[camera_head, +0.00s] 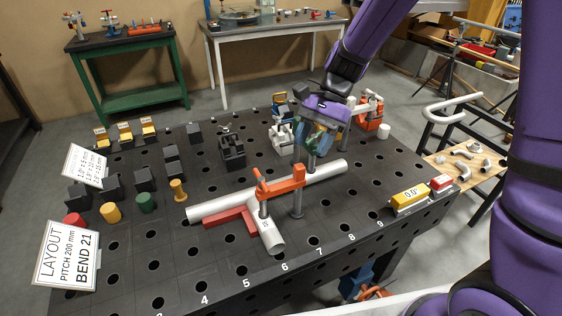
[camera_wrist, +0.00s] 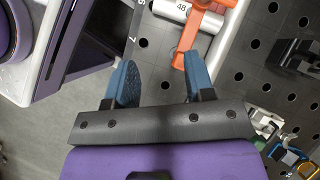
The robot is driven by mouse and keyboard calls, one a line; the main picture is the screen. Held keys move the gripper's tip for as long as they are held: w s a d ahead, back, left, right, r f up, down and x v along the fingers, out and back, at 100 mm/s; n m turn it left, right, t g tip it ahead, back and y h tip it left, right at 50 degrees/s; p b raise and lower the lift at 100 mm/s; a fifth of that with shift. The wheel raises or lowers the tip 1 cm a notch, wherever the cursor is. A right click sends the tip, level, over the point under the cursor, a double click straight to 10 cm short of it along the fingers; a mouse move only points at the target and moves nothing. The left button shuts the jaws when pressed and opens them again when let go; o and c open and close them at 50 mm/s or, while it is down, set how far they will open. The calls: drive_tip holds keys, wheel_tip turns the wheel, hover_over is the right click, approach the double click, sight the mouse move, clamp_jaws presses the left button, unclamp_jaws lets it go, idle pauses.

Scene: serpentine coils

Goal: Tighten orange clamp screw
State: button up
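The orange clamp (camera_head: 283,186) stands on the black hole table on a grey post. Its arm reaches left to a vertical screw with a small orange top (camera_head: 258,176), which comes down over a short white pipe stub (camera_head: 274,241). In the wrist view the orange clamp (camera_wrist: 187,47) lies just beyond the fingertips, with the labelled pipe stub (camera_wrist: 172,9) beside it. My gripper (camera_head: 318,144) is above the table, behind and right of the clamp. In the wrist view my gripper (camera_wrist: 160,70) has its blue fingers wide apart with nothing between them. The screw's contact with the pipe is unclear.
A long white pipe (camera_head: 210,208) lies across the table, with a red bar (camera_head: 230,219) beside it. Black blocks (camera_head: 232,147) and coloured pegs (camera_head: 146,203) stand at left. A yellow level-like block (camera_head: 408,196) sits at the right edge. The front table strip is mostly clear.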

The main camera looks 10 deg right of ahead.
drive_tip(key=s+a+n+t+h, duration=0.1)
drive_tip(key=a+n+h, duration=0.35)
drive_tip(key=n, duration=0.45)
wheel_tip(320, 180, up, 3)
drive_tip(key=n+t, duration=0.3)
drive_tip(key=n, duration=0.3)
hover_over(261, 178)
drive_tip(key=shift+n+h, duration=0.3)
drive_tip(key=shift+h, duration=0.15)
wheel_tip(261, 178, down, 11)
drive_tip(key=shift+f, duration=0.1)
drive_tip(key=shift+s, duration=0.1)
drive_tip(key=shift+c, duration=0.2)
clamp_jaws()
